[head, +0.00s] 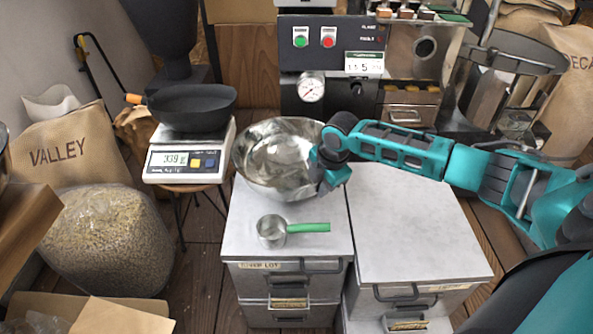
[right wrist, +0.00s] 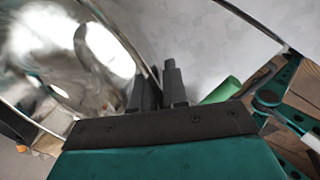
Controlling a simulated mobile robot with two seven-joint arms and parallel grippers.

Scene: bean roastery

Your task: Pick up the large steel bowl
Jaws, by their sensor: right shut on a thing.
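The large steel bowl (head: 268,160) is shiny and open at the top, over the back of the left cabinet top. My right gripper (head: 320,176) is at the bowl's right side, shut on its rim. In the right wrist view the bowl (right wrist: 45,45) fills the left, and its rim runs down to the dark fingers (right wrist: 157,88). My gripper hides part of the bowl's right edge. Whether the bowl's base touches the cabinet top I cannot tell. My left gripper is not in view.
A steel scoop (head: 271,231) with a green handle lies on the left cabinet (head: 240,235) in front of the bowl. A scale (head: 190,160) with a black pan stands left of the bowl. The roaster panel (head: 330,45) rises behind. The right cabinet top (head: 410,235) is clear.

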